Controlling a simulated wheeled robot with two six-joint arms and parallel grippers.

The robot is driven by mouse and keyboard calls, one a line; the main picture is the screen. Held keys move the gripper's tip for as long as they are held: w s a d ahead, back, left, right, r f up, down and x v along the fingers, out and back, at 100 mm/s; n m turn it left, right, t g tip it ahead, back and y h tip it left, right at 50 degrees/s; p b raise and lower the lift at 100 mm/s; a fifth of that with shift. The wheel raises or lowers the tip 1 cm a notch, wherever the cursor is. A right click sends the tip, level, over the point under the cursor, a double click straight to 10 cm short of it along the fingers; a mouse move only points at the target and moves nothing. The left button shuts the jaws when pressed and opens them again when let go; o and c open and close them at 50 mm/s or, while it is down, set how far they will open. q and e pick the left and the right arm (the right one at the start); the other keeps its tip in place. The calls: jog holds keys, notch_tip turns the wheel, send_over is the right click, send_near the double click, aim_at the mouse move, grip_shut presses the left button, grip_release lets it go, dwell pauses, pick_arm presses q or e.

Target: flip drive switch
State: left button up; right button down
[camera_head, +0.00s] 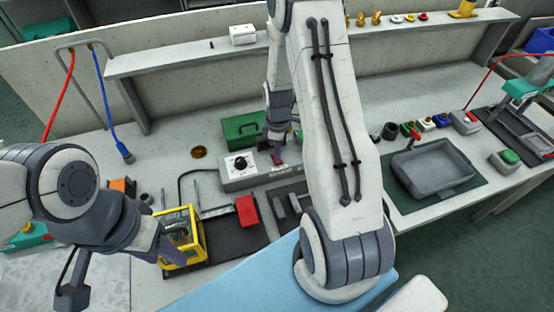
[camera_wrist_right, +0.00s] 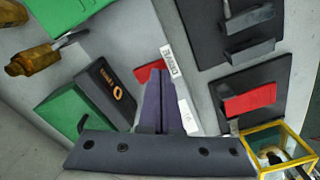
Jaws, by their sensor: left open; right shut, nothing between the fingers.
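The drive switch (camera_head: 278,157) is a small red piece on the right part of a pale grey control box (camera_head: 238,184), which also has a black dial. In the right wrist view a red piece (camera_wrist_right: 148,71) shows just behind the fingers, beside a white label. My right gripper (camera_head: 278,146) is shut and empty, pointing down at the red switch; its purple fingers (camera_wrist_right: 160,85) partly hide that piece. I cannot tell whether they touch it, or which way the switch is set. My left gripper (camera_head: 172,248) is open beside a yellow-framed unit (camera_head: 166,218).
A green box (camera_head: 243,129) stands behind the control box. A grey tray (camera_head: 433,172) and several coloured buttons are at the right. A shelf (camera_head: 200,54) runs along the back.

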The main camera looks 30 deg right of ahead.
jog(key=shift+f+b, duration=0.5)
jog(key=shift+f, duration=0.25)
jog(key=shift+r, duration=0.15)
notch_tip(320, 180, up, 7)
jog(key=p, duration=0.6)
dwell(0.3)
dwell(0.5)
